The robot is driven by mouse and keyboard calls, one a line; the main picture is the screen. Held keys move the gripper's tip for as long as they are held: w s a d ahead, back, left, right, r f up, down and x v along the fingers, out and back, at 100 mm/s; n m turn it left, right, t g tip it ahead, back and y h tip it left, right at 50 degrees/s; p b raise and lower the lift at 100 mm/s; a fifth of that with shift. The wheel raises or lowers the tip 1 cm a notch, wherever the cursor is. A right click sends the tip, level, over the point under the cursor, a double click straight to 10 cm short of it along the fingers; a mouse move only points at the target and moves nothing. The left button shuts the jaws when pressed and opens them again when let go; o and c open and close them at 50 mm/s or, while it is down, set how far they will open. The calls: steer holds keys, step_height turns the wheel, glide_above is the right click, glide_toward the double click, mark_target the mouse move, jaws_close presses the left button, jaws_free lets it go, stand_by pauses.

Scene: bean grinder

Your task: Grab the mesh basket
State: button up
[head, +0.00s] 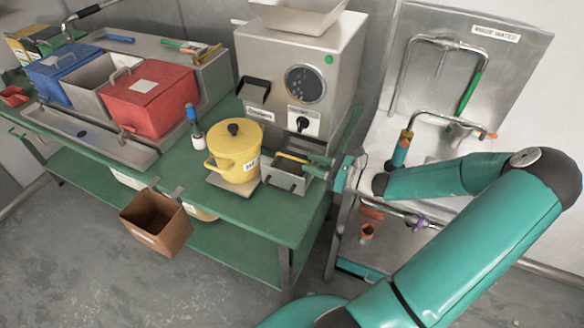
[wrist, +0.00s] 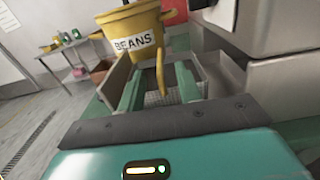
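The mesh basket (wrist: 160,98) shows in the wrist view as a grey mesh floor inside a metal box. A yellow handle (wrist: 161,62) rises between my gripper's fingers. In the head view, the handle (head: 292,158) lies over the small metal box (head: 287,185) beside the grinder. My gripper (wrist: 158,85) has two green fingers, spread apart on either side of the handle with gaps visible. In the head view my gripper (head: 318,165) is at the right side of the box, its fingertips hard to make out. Much of the basket is hidden by the fingers and box walls.
A yellow pot labelled BEANS (head: 236,152) stands left of the box. The metal grinder (head: 302,75) rises behind it. Red (head: 150,95) and blue (head: 63,72) bins are further left. A brown bin (head: 155,222) hangs at the green table's front edge. A metal sink stand (head: 440,120) is right.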

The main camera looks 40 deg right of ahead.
mark_target(297, 159)
steer(key=x, duration=0.5)
steer(key=shift+w+a+f, duration=0.15)
jaws_close()
